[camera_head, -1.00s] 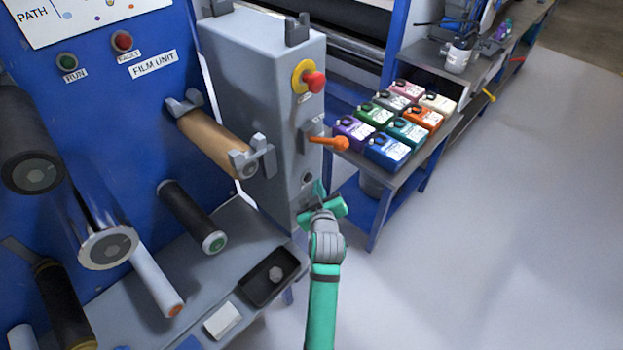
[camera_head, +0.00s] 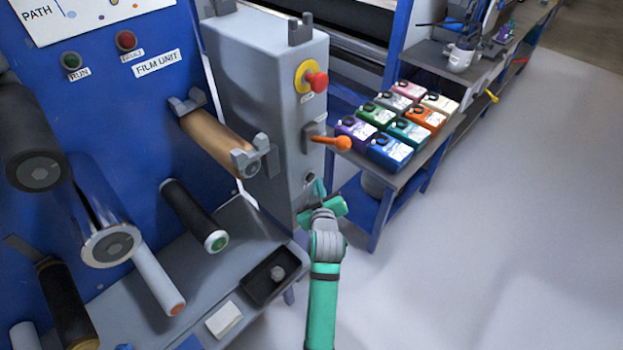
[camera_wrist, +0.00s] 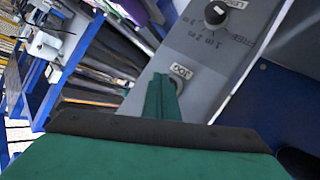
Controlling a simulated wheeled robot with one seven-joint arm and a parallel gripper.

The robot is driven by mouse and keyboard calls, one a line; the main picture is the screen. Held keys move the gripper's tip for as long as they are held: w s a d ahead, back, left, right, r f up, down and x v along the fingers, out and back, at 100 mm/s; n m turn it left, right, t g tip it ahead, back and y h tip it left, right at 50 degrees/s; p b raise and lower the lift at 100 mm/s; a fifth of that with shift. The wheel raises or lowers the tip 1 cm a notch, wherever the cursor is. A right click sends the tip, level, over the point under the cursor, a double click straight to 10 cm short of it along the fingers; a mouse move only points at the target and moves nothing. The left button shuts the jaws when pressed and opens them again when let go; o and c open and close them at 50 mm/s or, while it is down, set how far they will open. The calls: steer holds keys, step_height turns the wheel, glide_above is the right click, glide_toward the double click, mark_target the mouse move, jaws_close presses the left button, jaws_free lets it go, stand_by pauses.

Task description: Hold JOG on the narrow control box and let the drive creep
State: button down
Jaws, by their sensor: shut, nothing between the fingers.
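The narrow grey control box (camera_head: 265,95) stands beside the blue film unit. Its front carries a red mushroom button (camera_head: 317,81) on a yellow collar, an orange-handled lever (camera_head: 335,143) and a small dark round control (camera_head: 309,179) below. My green gripper (camera_head: 318,188) is at the lower part of this front, shut and empty. In the wrist view, the shut fingers (camera_wrist: 160,90) point at the box face beside the JOG label (camera_wrist: 180,72). They cover most of what lies under that label. I cannot tell whether they touch or press the button.
A dark knob (camera_wrist: 215,13) with scale marks is near the JOG label. A bench with several coloured cartridges (camera_head: 405,130) stands right of the box. A black tray (camera_head: 270,275) lies on the lower shelf. The floor at right is clear.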

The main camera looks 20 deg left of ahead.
steer(key=shift+w+a, duration=0.2)
steer(key=shift+w, duration=0.1)
stand_by(0.4)
